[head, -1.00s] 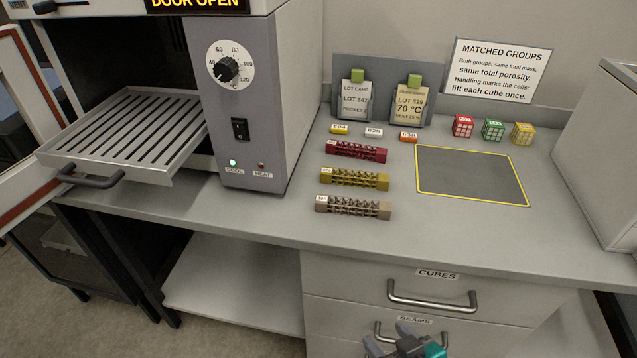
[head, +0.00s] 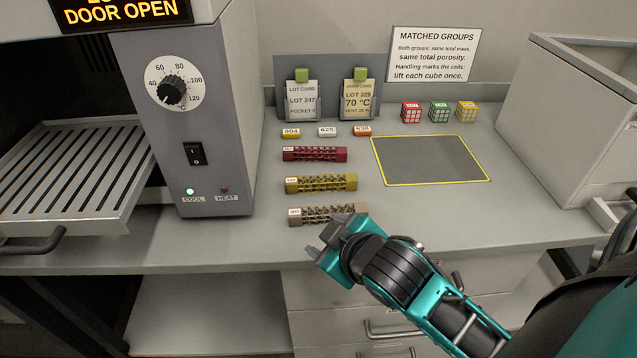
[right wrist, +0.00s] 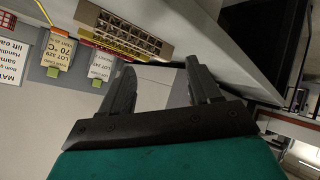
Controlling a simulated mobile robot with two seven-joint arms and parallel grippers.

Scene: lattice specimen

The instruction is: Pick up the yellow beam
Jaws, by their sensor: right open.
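The yellow beam (head: 321,184) is a lattice bar lying on the bench, the middle one of three parallel beams. The red beam (head: 314,154) lies behind it and the tan beam (head: 328,215) in front. My right gripper (head: 321,240) is open and empty at the front of the bench, just in front of the tan beam, whose right end it partly hides. In the right wrist view, the open fingers (right wrist: 160,64) hold nothing; the tan beam (right wrist: 124,34) shows beyond them, with a yellow strip of the yellow beam (right wrist: 106,46) past it. My left gripper is out of view.
An oven (head: 190,120) with its slatted tray (head: 60,185) pulled out stands left. Small numbered tags, lot cards (head: 303,100) and three cubes (head: 439,112) are behind. A yellow-edged grey mat (head: 430,160) lies clear to the right, before a bin (head: 565,120).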

